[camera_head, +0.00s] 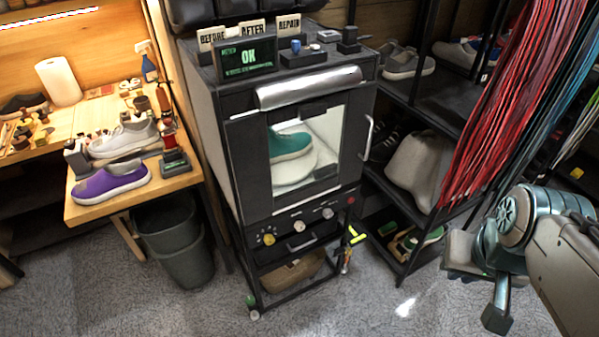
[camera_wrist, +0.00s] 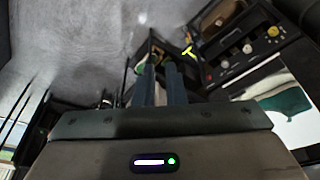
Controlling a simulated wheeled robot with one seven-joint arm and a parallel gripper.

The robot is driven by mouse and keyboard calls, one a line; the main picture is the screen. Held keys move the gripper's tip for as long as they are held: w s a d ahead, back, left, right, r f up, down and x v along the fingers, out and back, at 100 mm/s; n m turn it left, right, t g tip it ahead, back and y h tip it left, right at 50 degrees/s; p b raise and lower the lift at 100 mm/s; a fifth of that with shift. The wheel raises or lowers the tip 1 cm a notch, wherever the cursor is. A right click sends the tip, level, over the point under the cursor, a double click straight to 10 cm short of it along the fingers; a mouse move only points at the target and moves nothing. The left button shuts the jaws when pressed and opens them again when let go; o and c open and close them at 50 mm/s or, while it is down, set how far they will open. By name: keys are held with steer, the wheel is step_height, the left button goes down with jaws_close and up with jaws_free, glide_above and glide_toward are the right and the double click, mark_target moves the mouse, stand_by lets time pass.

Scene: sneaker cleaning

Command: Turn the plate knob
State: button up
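The cleaning machine (camera_head: 300,82) stands in the centre of the head view. Its lower panel carries a yellow knob (camera_head: 268,239), a pale middle knob (camera_head: 298,226), a pale right knob (camera_head: 327,212) and a small red button (camera_head: 350,200). I cannot read which is the plate knob. A teal sneaker (camera_head: 291,145) sits on a white plate (camera_head: 296,170) behind the window. My gripper (camera_head: 497,312) is at the lower right, well apart from the panel. The wrist view shows its two fingers (camera_wrist: 160,85) close together, nothing visible between them. The yellow knob also shows there (camera_wrist: 273,31), upside down.
A shelf rack (camera_head: 415,100) with shoes stands right of the machine, with red laces (camera_head: 500,110) hanging in front. A workbench (camera_head: 95,212) with a purple sneaker (camera_head: 110,182) and a grey bin (camera_head: 172,235) stand left. The carpet (camera_head: 400,300) between machine and gripper is clear.

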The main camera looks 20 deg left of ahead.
steer(key=o, duration=0.8)
steer(key=b+x, duration=0.2)
steer(key=shift+w+f, duration=0.25)
steer(key=shift+w, duration=0.1)
steer(key=shift+c, duration=0.2)
steer(key=w+a+f+n+t+b, duration=0.1)
steer(key=w+f+t+b, duration=0.1)
steer(key=w+f+b, duration=0.5)
steer(key=n+t+y+b, duration=0.6)
steer(key=y+b, duration=0.7)
steer(key=b, duration=1.9)
glide_toward(302, 228)
steer(key=shift+m+t, duration=0.3)
steer(key=shift+t, duration=0.1)
steer(key=b+x, duration=0.3)
steer(key=x, duration=0.6)
steer(key=shift+s+a+f+b, duration=0.1)
steer(key=shift+a+f+b, duration=0.1)
steer(key=shift+b, duration=0.1)
steer(key=c, duration=1)
